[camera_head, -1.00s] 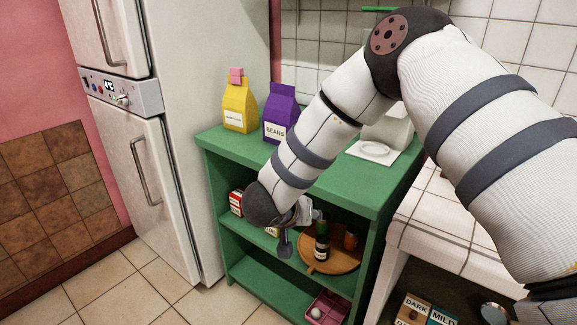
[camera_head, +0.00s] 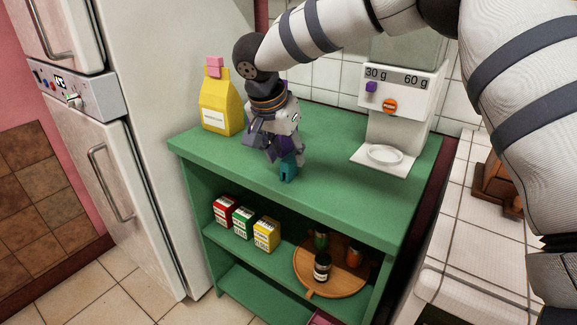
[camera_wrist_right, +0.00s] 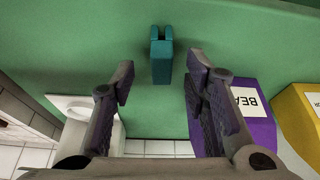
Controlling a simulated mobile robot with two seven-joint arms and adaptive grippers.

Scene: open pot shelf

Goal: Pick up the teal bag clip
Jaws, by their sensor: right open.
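The teal bag clip (camera_head: 288,168) is on the green shelf top near its front edge. It also shows in the wrist view (camera_wrist_right: 161,62), with its two-pronged end away from me. My right gripper (camera_head: 272,150) points down over the shelf top, right at the clip, and covers part of it in the head view. In the wrist view its two fingers are spread, one on each side of the clip, with a gap on both sides. It is open and empty. My left gripper is in neither view.
A yellow bag (camera_head: 221,108) with a pink clip stands left of my gripper. A purple bag (camera_wrist_right: 250,118) stands close to one finger. A white dispenser (camera_head: 400,112) stands right. Lower down are small boxes (camera_head: 243,223) and a round wooden tray (camera_head: 326,286) with jars.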

